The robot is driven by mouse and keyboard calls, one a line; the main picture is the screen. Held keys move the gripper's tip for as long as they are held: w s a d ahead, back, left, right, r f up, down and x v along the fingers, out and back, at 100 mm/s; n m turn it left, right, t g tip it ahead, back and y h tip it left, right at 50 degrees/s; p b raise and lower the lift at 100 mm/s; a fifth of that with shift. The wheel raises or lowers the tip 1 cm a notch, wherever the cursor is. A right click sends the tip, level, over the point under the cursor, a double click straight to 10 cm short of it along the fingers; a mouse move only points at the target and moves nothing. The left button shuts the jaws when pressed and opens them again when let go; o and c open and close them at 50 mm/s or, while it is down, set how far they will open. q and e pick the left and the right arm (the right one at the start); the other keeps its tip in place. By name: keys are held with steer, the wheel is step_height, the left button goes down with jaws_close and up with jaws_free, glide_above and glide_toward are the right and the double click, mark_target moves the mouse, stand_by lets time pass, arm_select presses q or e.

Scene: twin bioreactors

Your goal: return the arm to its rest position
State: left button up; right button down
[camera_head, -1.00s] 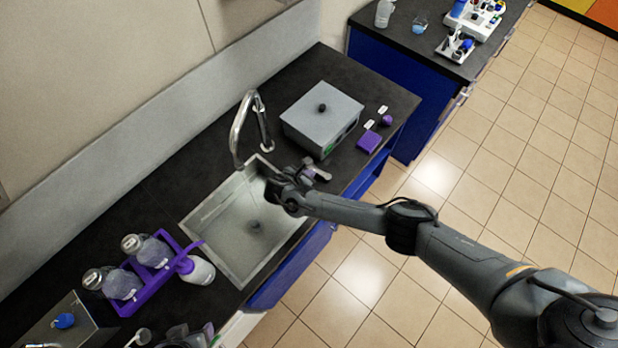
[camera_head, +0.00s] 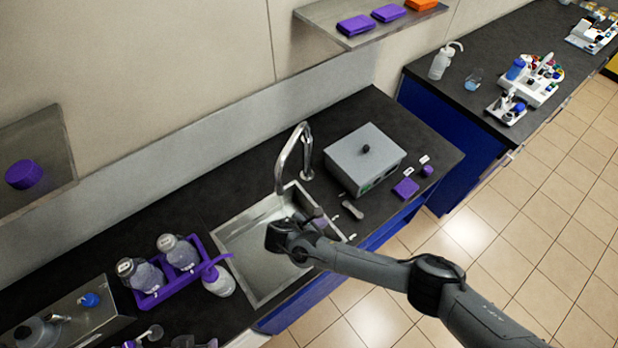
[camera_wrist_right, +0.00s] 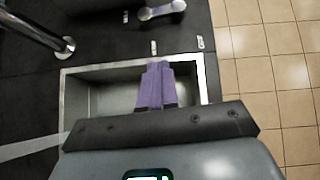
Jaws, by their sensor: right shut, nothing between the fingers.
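My right arm comes in from the lower right in the head view, and its gripper (camera_head: 318,222) is over the sink (camera_head: 262,290). In the right wrist view the purple fingers (camera_wrist_right: 155,88) are together with nothing between them, above the sink basin (camera_wrist_right: 112,96). My left gripper does not show in either view.
A curved faucet (camera_head: 283,160) stands behind the sink. A grey lidded box (camera_head: 365,160) is right of it, with a small grey tool (camera_head: 352,210) in front. Shelves (camera_head: 345,38) hang above.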

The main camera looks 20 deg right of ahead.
steer(key=s+a+m+y, duration=0.1)
steer(key=s+a, duration=0.1)
steer(key=s, duration=0.1)
steer(key=s+a+f+m+g+y, duration=0.1)
steer(key=s+a+y, duration=0.1)
steer(key=s+a, duration=0.1)
steer(key=s+a+m+y, duration=0.1)
steer(key=s+a, duration=0.2)
steer(key=shift+s+f+m+g+y, duration=0.3)
steer(key=shift+s+f, duration=0.05)
steer(key=shift+s, duration=0.05)
steer(key=s+a+r+m+y, duration=0.1)
steer(key=s+r+m+y, duration=0.15)
steer(key=s+m, duration=0.2)
steer(key=s+d+r+m+t+y, duration=0.1)
steer(key=s+d+r+m, duration=0.4)
steer(key=d, duration=0.3)
steer(key=s+d+r+m+y, duration=0.1)
steer(key=s+d+r+m, duration=0.2)
steer(key=s+d+m, duration=0.35)
step_height(320, 180, up, 15)
steer(key=d+m+p, duration=0.1)
steer(key=d+p, duration=0.1)
steer(key=p, duration=1.1)
steer(key=shift+w+d+f+p, duration=0.15)
steer(key=shift+w+p, duration=0.1)
steer(key=shift+p, duration=0.05)
